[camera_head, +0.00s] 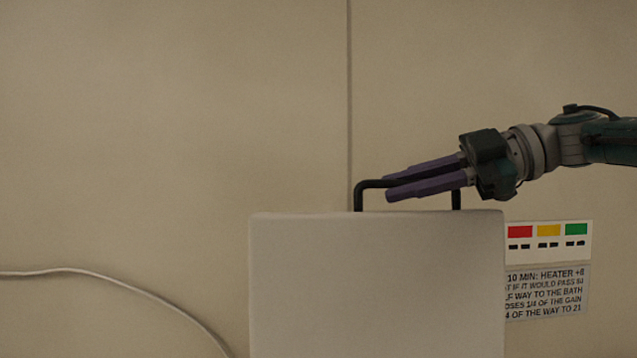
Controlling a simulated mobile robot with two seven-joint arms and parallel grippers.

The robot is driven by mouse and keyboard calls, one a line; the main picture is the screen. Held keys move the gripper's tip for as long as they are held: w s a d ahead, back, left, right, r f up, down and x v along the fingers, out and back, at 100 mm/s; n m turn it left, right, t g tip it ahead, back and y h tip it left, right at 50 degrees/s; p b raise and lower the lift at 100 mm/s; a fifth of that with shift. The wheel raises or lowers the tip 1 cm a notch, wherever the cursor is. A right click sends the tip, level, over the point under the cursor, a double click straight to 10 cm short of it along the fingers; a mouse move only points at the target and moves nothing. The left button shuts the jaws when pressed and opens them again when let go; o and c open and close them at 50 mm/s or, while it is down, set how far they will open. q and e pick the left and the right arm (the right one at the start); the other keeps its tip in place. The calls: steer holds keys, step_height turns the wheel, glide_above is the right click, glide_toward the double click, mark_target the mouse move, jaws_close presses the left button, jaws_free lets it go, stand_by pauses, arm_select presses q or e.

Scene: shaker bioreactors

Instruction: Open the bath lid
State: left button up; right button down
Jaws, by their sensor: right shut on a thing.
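The bath lid (376,285) shows as a pale, flat panel standing up in the lower middle of the head view. A black bar handle (358,198) rises from its top edge. My right gripper (388,188) comes in from the right, and its two purple fingers are shut on the handle's crossbar. The bath itself is not in view; whatever lies behind the panel is hidden. My left gripper is not in view.
A label with red, yellow and green blocks (548,242) and a printed text sign (547,292) are right of the lid, partly covered by it. A white cable (130,283) runs at lower left. The beige wall (170,120) is otherwise bare.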

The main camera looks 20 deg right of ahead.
steer(key=shift+f, duration=0.1)
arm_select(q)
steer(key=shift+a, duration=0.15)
arm_select(e)
steer(key=c, duration=0.9)
jaws_free()
